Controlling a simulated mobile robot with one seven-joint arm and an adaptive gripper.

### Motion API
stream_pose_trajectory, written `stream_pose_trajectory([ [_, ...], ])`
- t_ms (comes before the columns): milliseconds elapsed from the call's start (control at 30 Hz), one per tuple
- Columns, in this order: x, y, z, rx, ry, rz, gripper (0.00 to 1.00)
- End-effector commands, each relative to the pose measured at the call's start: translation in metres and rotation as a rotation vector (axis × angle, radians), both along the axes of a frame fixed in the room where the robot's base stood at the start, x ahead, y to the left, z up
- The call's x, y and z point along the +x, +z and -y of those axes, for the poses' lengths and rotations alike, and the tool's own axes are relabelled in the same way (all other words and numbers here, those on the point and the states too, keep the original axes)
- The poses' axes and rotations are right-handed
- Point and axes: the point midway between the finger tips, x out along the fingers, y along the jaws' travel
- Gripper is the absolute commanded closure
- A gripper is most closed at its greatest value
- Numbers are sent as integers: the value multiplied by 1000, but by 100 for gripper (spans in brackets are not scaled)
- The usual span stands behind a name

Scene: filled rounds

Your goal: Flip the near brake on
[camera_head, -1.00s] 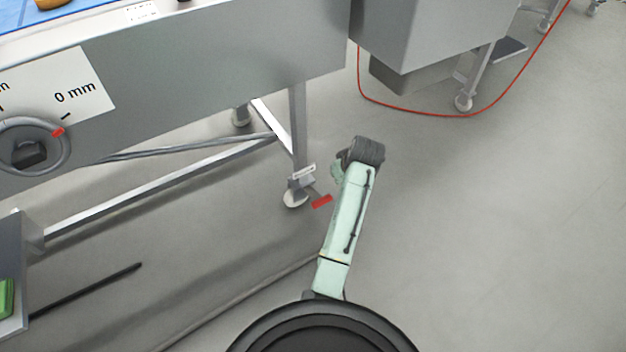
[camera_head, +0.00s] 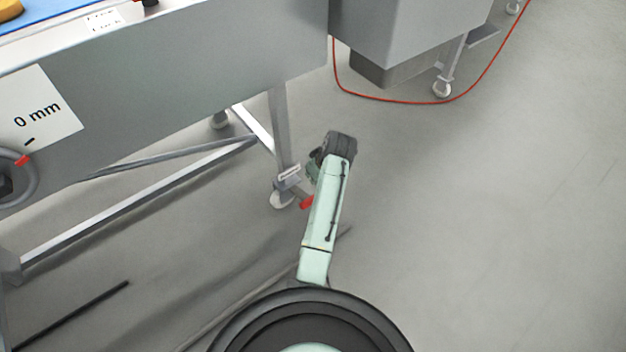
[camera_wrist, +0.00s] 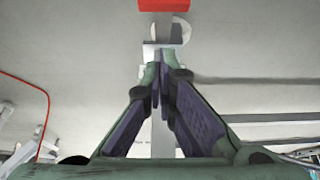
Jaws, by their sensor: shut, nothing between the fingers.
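The near brake is a red pedal (camera_head: 307,202) beside the caster wheel (camera_head: 282,199) at the foot of the near table leg (camera_head: 281,125). In the head view my arm partly covers the pedal. In the wrist view the red pedal (camera_wrist: 164,4) is cut off by the top edge, with a pale round caster (camera_wrist: 181,28) just below it. My gripper (camera_wrist: 161,76) is shut and empty, its fingertips meeting in front of the leg's line. The pedal appears beyond the fingertips, and I see no contact. In the head view the fingers are mostly hidden behind my wrist.
The grey machine frame (camera_head: 180,110) with its dial and "0 mm" sign stands at left, with low braces below. Another grey cabinet (camera_head: 420,45) stands behind, with a red cable (camera_head: 400,101) on the floor. Open floor lies to the right.

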Motion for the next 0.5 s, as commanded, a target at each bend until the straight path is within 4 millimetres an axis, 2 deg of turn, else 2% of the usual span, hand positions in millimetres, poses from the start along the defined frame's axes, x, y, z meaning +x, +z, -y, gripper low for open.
stream_pose_trajectory([
  [33,3,-11,-4,1,2,-3,100],
  [367,27,-75,-21,1,2,-2,100],
  [500,20,-94,-15,0,0,-2,100],
])
